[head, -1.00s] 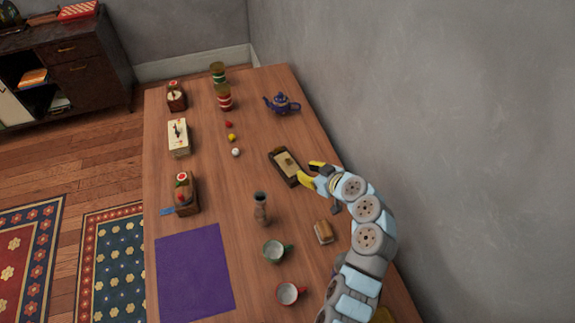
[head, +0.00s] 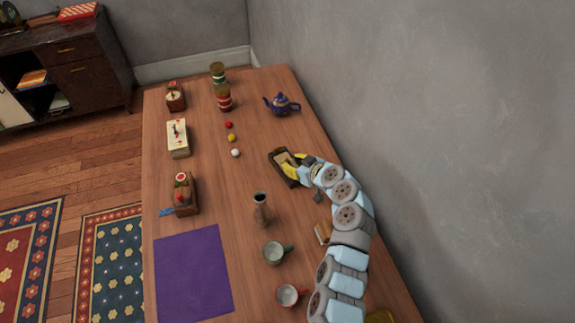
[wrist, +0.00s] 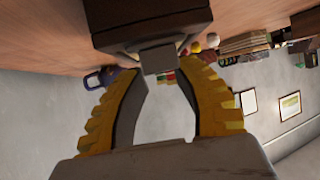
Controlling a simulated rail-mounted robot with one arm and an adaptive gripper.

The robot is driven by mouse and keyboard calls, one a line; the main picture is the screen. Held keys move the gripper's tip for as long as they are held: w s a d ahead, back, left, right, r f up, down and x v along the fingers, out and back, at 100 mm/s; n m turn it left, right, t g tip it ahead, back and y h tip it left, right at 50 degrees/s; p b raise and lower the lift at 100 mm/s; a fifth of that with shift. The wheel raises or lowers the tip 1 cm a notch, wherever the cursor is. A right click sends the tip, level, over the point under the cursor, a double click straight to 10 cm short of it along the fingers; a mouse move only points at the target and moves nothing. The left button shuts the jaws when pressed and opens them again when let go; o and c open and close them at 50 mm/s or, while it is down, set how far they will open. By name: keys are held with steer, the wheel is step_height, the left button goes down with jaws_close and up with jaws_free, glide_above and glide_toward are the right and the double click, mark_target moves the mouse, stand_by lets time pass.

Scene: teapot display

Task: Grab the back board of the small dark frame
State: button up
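The small dark frame (head: 277,158) lies on the table with its lighter inner board facing up, and my yellow gripper (head: 292,160) covers part of it in the head view. In the wrist view the dark frame (wrist: 150,20) fills the top middle, with a small grey tab (wrist: 158,58) sticking out toward my fingers. My gripper (wrist: 163,82) also shows there, its two yellow fingers spread apart on either side of the tab. The gap between the fingers looks empty. I cannot tell whether a fingertip touches the frame.
A purple teapot (head: 282,104) stands beyond the frame. A brown vase (head: 261,209), a green cup (head: 275,252) and a red-rimmed cup (head: 289,295) stand nearer. Small balls (head: 231,138) lie left of the frame. The grey wall (head: 450,130) is close on the right.

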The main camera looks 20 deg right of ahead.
mark_target(281, 158)
steer(key=shift+x, duration=1.45)
steer(key=shift+r, duration=0.1)
jaws_close()
